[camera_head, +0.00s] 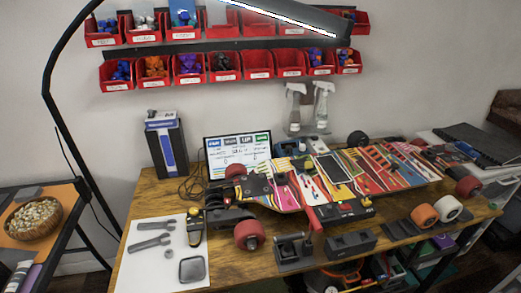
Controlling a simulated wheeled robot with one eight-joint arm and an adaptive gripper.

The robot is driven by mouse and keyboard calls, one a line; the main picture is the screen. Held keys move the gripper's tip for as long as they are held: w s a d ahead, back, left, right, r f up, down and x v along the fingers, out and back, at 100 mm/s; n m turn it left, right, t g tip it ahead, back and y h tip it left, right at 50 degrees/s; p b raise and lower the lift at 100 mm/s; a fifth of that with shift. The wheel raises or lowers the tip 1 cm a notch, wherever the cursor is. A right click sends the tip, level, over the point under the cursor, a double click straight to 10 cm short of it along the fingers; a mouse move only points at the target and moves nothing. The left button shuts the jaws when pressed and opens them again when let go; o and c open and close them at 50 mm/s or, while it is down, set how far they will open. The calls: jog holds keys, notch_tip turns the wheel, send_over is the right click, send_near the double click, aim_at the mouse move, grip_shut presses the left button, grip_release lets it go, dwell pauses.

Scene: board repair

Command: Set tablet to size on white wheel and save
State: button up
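A tablet-like screen (238,153) stands upright at the back of the wooden workbench, left of centre. It is lit white, with blue, dark and green blocks along its top; its writing is too small to read surely. A white wheel (448,208) stands at the bench's right front, in a dark holder beside an orange wheel (425,216). Any size marking on the white wheel cannot be read. A dark flat panel (332,168) lies on the colourful board; I cannot tell what it is. My gripper is not in view.
A long striped board (370,172) with red wheels (249,235) fills the bench's middle. Wrenches (154,243) and a dark square item (192,270) lie on a white mat at left. A black lamp pole (62,130) rises at left. Red bins (257,65) line the wall.

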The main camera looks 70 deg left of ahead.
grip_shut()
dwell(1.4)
